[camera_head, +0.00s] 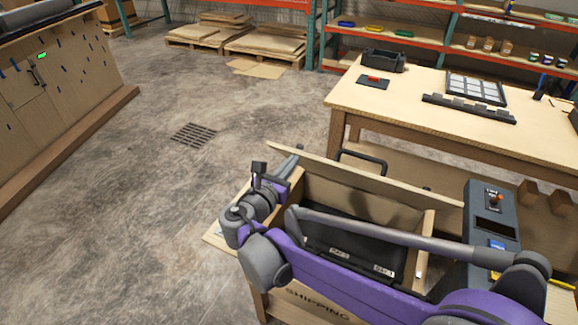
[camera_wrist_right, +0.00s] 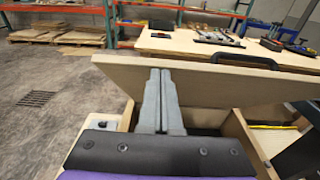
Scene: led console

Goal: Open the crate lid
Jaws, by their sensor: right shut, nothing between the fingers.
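The wooden crate (camera_head: 317,303), marked SHIPPING, stands at the lower middle of the head view, partly hidden by my right arm. Its lid (camera_head: 350,183) is raised and tilted up along the far side, so the inside shows. The lid's black handle (camera_head: 362,160) rises behind its upper edge. The lid (camera_wrist_right: 215,82) also shows in the right wrist view, with its broad face towards the camera. My right gripper (camera_head: 292,162) is shut and empty near the lid's left end. In the wrist view its fingers (camera_wrist_right: 160,75) overlap the lid's face; I cannot tell if they touch. My left gripper is out of view.
Dark bins (camera_head: 345,245) with white labels sit inside the crate. A grey control box (camera_head: 490,225) stands at its right. A wooden workbench (camera_head: 400,97) with trays lies behind. The floor (camera_head: 150,200) to the left is clear around a drain grate (camera_head: 193,134).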

